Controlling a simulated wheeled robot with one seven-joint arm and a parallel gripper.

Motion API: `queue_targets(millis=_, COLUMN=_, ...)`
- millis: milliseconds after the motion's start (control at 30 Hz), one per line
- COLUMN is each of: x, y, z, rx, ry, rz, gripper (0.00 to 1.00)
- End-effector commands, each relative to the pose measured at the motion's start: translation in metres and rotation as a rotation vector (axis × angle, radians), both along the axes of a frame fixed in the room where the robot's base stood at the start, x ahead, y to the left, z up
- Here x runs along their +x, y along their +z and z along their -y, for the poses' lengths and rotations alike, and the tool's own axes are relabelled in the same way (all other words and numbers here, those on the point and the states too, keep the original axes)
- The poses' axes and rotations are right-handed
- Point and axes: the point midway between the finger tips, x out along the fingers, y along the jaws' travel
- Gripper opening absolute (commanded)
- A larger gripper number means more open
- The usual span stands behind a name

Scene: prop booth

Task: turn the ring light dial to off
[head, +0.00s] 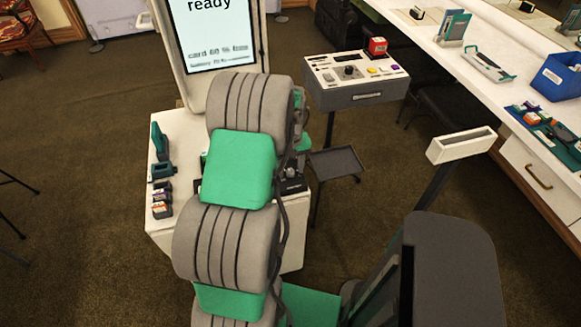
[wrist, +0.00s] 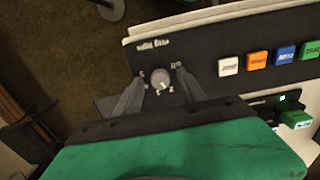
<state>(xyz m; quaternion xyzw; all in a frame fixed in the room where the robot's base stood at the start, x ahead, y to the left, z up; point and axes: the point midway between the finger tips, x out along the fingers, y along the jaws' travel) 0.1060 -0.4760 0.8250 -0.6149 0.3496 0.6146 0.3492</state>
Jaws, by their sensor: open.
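The ring light dial (wrist: 162,82) is a small round grey knob on a dark panel strip. Small markings surround it, with a word that looks like "off" at its upper right and a label above, too small to read surely. The dial's exact setting is hard to make out. My gripper (wrist: 160,74) is open, with one finger on each side of the dial. I cannot tell whether the fingers touch it. In the head view my own arm covers the dial and the gripper.
White, orange, blue and green buttons (wrist: 285,54) line the panel right of the dial. A screen reading "ready" (head: 215,35) stands behind my arm. A separate control box (head: 345,97) with another knob stands to the right, near a small dark tray (head: 336,162) and a white counter (head: 505,85).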

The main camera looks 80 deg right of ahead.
Motion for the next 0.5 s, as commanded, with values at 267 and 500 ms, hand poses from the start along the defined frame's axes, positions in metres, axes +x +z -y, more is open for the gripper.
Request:
queue_targets(millis=267, x=0.0002, y=-0.0003, z=-0.0002, rx=0.0, ry=0.0, rz=0.0, gripper=0.4)
queue_targets(millis=500, x=0.0002, y=-0.0001, z=-0.0003, rx=0.001, ry=0.0, rz=-0.001, gripper=0.21)
